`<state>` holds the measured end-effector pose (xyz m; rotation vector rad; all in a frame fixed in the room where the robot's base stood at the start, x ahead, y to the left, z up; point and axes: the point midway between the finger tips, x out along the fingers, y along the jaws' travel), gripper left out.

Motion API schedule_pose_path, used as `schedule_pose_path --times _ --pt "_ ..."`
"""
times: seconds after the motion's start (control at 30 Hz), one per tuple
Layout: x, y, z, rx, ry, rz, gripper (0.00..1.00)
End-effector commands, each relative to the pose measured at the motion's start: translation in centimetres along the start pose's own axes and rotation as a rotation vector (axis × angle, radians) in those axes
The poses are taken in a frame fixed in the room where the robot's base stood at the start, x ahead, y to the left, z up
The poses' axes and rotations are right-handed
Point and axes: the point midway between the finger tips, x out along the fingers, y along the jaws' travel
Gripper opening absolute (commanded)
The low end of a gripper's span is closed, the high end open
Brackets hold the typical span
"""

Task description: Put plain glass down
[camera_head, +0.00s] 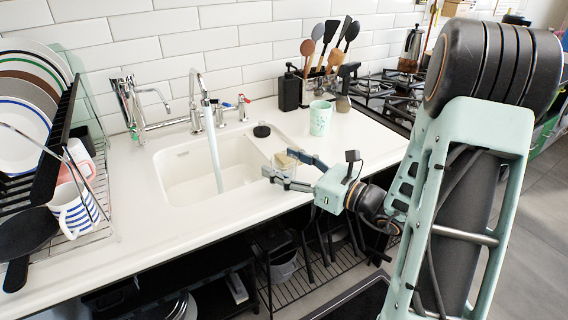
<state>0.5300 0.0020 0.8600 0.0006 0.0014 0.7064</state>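My gripper (279,163) reaches left from the end of my arm, over the front right of the white sink. Its two fingers are spread apart. A small pale beige, partly see-through thing (285,160) shows between the fingertips. I cannot tell whether it is a glass in the grip or something on the counter behind. No plain glass shows clearly anywhere else. A pale mint cup with a pattern (320,118) stands upright on the counter behind and right of my gripper.
Water runs from the tap (199,95) into the sink (200,170). A dish rack (85,205) with plates and mugs fills the left. A dark bottle (289,90), utensils (335,40) and the gas hob (385,90) are at the back right.

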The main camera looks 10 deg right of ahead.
Motion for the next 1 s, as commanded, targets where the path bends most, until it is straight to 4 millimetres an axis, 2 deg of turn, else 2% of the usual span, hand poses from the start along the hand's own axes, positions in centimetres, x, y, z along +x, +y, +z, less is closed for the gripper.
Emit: schedule_pose_path --times 0.3,0.47,0.6,0.8,1.0 --pt "-0.2 -0.1 0.5 0.000 0.001 -0.002 0.62" --pt "-3.1 -0.2 0.5 0.002 0.001 -0.006 0.62" --pt "-6.3 -0.2 0.5 0.002 0.002 -0.006 0.62" --pt "-10.0 -0.1 0.5 0.001 0.000 -0.004 0.62" --pt "-11.8 0.0 0.4 0.000 0.000 -0.001 0.62"
